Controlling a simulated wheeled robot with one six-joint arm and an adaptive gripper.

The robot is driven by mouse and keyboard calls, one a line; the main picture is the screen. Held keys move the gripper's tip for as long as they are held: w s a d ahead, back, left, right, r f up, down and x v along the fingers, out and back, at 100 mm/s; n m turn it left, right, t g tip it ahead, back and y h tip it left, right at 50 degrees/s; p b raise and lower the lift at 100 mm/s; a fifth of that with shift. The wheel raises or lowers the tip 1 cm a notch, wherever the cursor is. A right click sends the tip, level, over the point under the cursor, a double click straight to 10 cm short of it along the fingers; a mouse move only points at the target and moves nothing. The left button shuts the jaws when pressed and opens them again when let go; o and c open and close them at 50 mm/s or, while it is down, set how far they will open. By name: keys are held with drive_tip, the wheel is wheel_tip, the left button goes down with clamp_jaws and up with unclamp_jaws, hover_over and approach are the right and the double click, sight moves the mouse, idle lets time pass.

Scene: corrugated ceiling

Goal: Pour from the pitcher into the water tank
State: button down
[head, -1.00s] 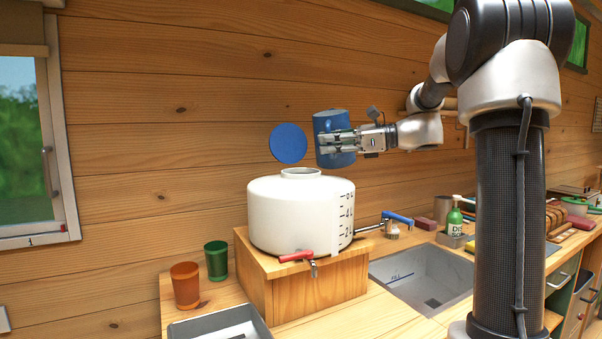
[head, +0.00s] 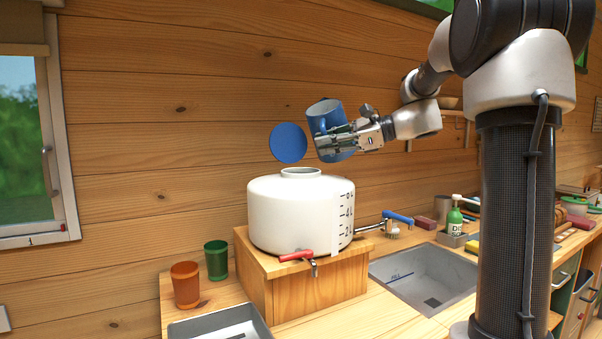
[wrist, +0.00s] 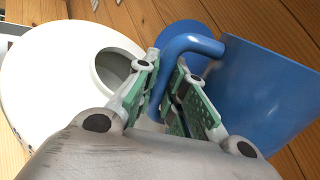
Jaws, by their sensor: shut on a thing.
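The blue pitcher (head: 328,116) is in the air above and to the right of the tank's mouth, tilted to the left. My gripper (head: 338,143) is shut on the pitcher; in the wrist view its green-padded fingers (wrist: 168,92) close around the pitcher's handle (wrist: 190,44). The white water tank (head: 285,222) stands on a wooden block, its round mouth (head: 301,172) open at the top. The mouth also shows in the wrist view (wrist: 118,68), left of the fingers. A blue round lid (head: 288,143) stands up behind the mouth. No liquid stream is visible.
A red tap (head: 297,256) sticks out of the tank's front. Orange (head: 185,284) and green (head: 216,260) cups stand at left by a grey tray (head: 215,325). A sink (head: 420,280) with a blue-handled faucet (head: 398,217) is at right, near a soap bottle (head: 455,217).

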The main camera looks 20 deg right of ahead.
drive_tip(key=shift+s+a+r+n+h, duration=0.1)
drive_tip(key=shift+a+r+n+h, duration=0.1)
drive_tip(key=shift+n+h, duration=0.25)
idle(0.5)
drive_tip(key=shift+d+r+n+h, duration=0.1)
drive_tip(key=shift+d+n+h, duration=0.1)
drive_tip(key=shift+n+h, duration=0.3)
idle(0.5)
drive_tip(key=shift+w+d+f+n+t+h+p, duration=0.35)
drive_tip(key=shift+f+n+t+p, duration=0.1)
drive_tip(key=shift+n+t, duration=0.1)
idle(0.9)
drive_tip(key=shift+w+d+f+n+t+h+p, duration=0.2)
drive_tip(key=shift+d+f+n+t+h+p, duration=0.35)
drive_tip(key=shift+p, duration=0.55)
idle(2.3)
drive_tip(key=shift+p, duration=0.5)
idle(0.7)
